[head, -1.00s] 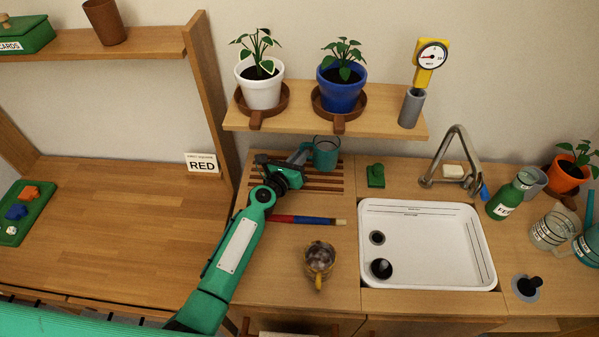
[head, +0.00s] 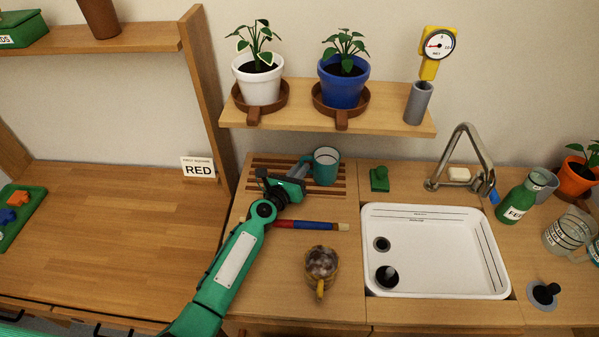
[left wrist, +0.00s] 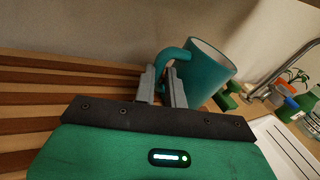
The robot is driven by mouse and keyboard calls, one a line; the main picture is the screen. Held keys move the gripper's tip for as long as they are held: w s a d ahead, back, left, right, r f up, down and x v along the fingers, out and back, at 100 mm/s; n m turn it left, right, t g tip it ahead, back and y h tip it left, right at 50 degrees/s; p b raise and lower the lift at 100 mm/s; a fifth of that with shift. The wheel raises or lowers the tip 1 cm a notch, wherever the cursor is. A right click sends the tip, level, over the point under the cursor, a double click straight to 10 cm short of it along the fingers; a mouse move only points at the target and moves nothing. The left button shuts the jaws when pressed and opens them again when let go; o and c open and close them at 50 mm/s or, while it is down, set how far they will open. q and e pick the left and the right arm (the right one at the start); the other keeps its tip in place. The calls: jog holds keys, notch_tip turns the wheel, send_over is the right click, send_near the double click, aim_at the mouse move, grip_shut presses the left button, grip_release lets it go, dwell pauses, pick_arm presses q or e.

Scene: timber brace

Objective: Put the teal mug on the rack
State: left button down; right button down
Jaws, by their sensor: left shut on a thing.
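The teal mug (head: 326,166) is upright at the right end of the slatted wooden rack (head: 262,163), beside the wall. In the left wrist view the mug (left wrist: 208,72) has its handle between the fingers of my left gripper (left wrist: 163,82). My left gripper (head: 302,171) is shut on that handle, reaching in from the left. The mug appears on or just above the slats; the small gap, if any, cannot be told. The rack's slats also show in the left wrist view (left wrist: 60,85). My right gripper is not in view.
A green block (head: 379,179) and the white sink (head: 440,250) are to the right. A shelf (head: 390,112) with two potted plants hangs above.

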pick_arm(q)
jog(key=shift+f, duration=0.1)
jog(key=c, duration=1.5)
grip_release()
jog(key=shift+o, duration=0.2)
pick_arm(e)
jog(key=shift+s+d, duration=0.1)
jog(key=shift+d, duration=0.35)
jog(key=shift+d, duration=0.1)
